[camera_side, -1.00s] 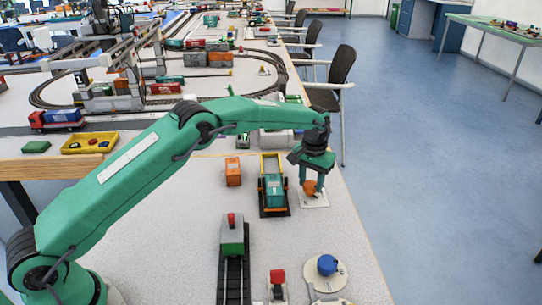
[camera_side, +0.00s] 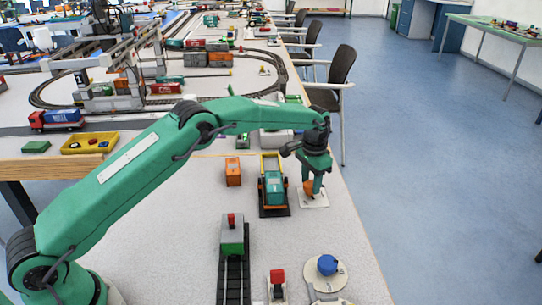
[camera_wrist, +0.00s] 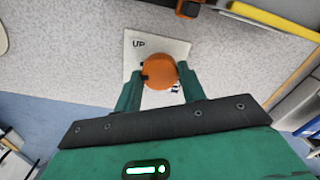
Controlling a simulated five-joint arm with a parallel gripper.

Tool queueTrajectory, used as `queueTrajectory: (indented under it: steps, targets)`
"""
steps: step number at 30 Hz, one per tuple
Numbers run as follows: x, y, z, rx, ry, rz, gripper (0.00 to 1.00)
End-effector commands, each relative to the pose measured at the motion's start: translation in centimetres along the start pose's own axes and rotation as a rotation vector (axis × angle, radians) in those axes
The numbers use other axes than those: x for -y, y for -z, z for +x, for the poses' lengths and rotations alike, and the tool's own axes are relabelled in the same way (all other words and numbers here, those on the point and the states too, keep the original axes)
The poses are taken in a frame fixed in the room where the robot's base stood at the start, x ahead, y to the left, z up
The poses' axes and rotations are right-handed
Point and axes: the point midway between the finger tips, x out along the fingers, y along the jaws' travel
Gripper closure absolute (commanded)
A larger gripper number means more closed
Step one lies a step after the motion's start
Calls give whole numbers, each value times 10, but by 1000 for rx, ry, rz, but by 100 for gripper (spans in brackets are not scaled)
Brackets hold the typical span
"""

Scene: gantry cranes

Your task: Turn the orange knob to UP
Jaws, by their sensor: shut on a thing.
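The orange knob (camera_wrist: 159,71) sits on a white square plate (camera_wrist: 180,46) near the table's right edge. The plate also shows in the side view (camera_side: 318,203). In the wrist view "UP" is printed at the plate's upper left corner, and other lettering at the lower right is partly covered. My gripper (camera_wrist: 160,76) is shut on the orange knob, one green finger on each side. In the side view the fingers (camera_side: 313,186) hide part of the knob (camera_side: 307,186). A dark mark shows on the knob's left side in the wrist view.
A teal and orange truck (camera_side: 273,188) stands close left of the plate. An orange block (camera_side: 233,172) is further left. A blue knob on a round base (camera_side: 327,266) and a red-topped piece (camera_side: 277,286) are nearer the camera. The table edge is close on the right.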

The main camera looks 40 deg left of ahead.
Motion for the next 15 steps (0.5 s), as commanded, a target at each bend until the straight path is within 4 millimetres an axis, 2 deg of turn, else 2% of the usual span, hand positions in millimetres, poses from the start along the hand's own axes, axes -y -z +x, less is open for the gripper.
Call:
queueTrajectory:
  steps: [15]
  targets:
    - [1, 1, -2, -4, 1, 247, 83]
